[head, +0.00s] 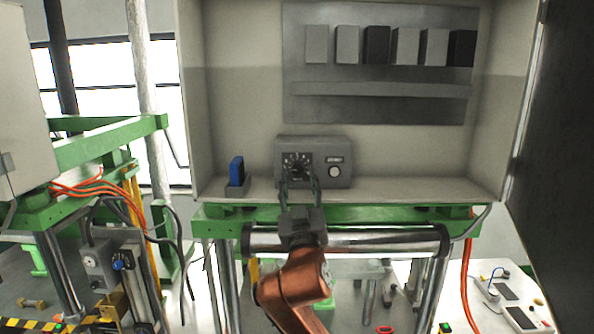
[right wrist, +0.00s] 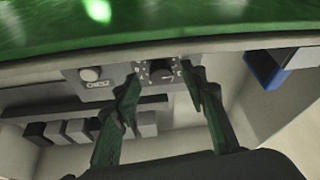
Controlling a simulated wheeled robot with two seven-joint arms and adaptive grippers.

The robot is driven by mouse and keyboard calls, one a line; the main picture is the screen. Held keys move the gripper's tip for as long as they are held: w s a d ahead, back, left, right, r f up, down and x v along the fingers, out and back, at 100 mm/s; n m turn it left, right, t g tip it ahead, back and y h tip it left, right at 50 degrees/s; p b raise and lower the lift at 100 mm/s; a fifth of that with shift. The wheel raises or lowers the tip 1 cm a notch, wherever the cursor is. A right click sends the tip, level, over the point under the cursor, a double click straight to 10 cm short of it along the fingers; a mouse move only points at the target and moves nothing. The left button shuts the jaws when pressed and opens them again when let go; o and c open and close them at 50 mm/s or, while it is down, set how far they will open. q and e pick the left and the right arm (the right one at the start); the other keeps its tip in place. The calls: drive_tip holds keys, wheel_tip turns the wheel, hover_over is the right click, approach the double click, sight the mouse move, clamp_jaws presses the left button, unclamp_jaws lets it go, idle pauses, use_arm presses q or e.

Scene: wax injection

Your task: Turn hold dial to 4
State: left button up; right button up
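The hold dial (head: 297,167) is a dark round knob with white marks on the left part of a grey control box (head: 318,145). The dial also shows in the right wrist view (right wrist: 160,72), where the box appears upside down. My right gripper (head: 299,180) reaches up from below, in front of the dial. In the right wrist view its green fingers (right wrist: 162,82) are spread apart, one to each side of the dial. No contact with the knob can be made out. The number the dial points at is too small to read. My left gripper is not in view.
A button (head: 334,172) and small display sit right of the dial. A blue block (head: 236,170) stands in a holder to the left on the cabinet shelf. Several grey and black blocks (head: 376,45) line the back panel. A dark door (head: 553,150) bounds the right side.

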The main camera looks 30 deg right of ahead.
drive_tip(key=shift+x, duration=0.8)
drive_tip(key=shift+c, duration=0.3)
clamp_jaws()
